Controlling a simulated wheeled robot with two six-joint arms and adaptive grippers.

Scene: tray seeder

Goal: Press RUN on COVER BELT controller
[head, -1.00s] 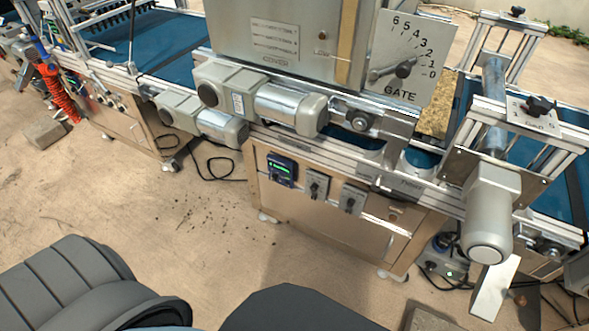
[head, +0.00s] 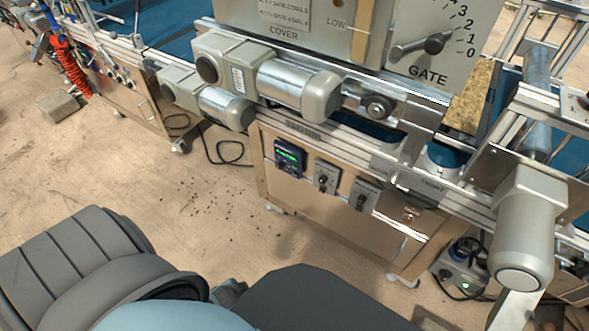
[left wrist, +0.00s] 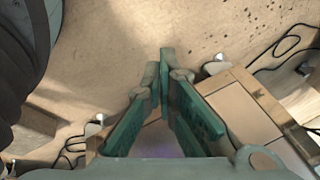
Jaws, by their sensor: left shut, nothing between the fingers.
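A small dark controller with a lit green display (head: 289,158) is mounted on the front of the tan cabinet (head: 325,218) under the COVER hopper in the head view. Its lettering and buttons are too small to read, so I cannot tell which one is RUN. My left gripper (left wrist: 164,75) shows in the left wrist view with its green fingers closed together and empty. It is over the floor beside a tan cabinet panel (left wrist: 238,108). I cannot make out the controller clearly there. Neither gripper shows in the head view.
Two grey switch boxes with black knobs, one nearer (head: 326,177) and one farther right (head: 363,195), sit right of the controller. Silver motors (head: 300,91) jut out above it. A cylindrical motor (head: 524,235) stands out at right. The floor (head: 200,215) in front is mostly clear.

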